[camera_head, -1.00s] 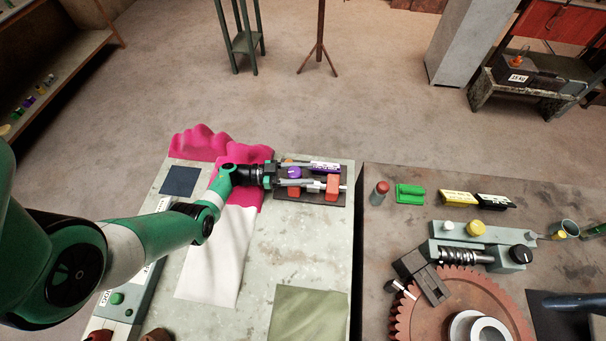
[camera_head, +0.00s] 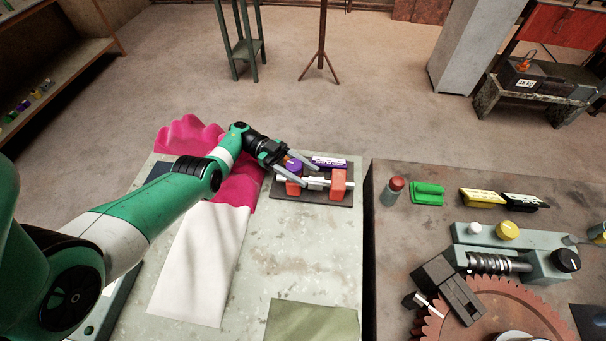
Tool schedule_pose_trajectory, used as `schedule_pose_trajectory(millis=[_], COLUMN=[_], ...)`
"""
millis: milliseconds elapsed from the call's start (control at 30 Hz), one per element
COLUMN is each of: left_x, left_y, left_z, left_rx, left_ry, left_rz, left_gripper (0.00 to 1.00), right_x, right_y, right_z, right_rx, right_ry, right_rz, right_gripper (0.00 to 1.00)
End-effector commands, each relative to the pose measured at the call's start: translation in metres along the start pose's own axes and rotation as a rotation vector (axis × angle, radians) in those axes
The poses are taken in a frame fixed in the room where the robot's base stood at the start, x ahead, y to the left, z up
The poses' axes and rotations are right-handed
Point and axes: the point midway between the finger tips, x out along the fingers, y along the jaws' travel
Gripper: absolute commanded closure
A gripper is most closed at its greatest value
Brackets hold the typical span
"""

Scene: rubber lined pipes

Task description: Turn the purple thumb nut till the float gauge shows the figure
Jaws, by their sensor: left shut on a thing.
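The purple thumb nut (camera_head: 294,162) stands on a dark base plate (camera_head: 312,198) at the back of the pale left bench. My left gripper (camera_head: 310,174) reaches over it from the left, with its grey fingers slanting down to the right on either side of the nut; it is shut on the nut. In front of them a pale metal rod (camera_head: 317,183) runs between orange-red blocks (camera_head: 338,184). A purple plate with white lettering (camera_head: 329,163) lies behind; its text is too small to read. I cannot make out a float gauge reading. My right gripper is not in view.
A pink cloth (camera_head: 238,188) and a white cloth (camera_head: 196,260) lie under and beside my left arm. An olive mat (camera_head: 313,322) lies at the front. The right bench holds a rust-red gear (camera_head: 500,305), a green block (camera_head: 427,192) and a red-topped cylinder (camera_head: 393,190).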

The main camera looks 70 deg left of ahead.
Motion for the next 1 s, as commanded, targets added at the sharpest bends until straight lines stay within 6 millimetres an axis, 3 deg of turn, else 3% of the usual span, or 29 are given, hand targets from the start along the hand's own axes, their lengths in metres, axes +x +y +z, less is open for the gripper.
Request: schedule_pose_trajectory(millis=[433,467,600,1000], left_x=[0.0009,0.0009,0.0008,0.0042], left_y=[0.0005,0.0005,0.0005,-0.0017], left_z=[0.0019,0.0019,0.0013,0.0021], left_rx=[-0.005,-0.005,-0.004,0.000], left_ry=[-0.003,-0.003,-0.002,-0.001], left_rz=[0.008,0.008,0.008,0.021], left_gripper=[1.00,0.40,0.16,0.16], right_x=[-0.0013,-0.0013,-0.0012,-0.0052], right_y=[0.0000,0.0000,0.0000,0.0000], right_z=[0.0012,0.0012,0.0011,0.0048], right_rx=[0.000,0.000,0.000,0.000], right_ry=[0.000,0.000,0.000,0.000], right_rz=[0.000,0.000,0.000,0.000], right_gripper=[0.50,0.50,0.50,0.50])
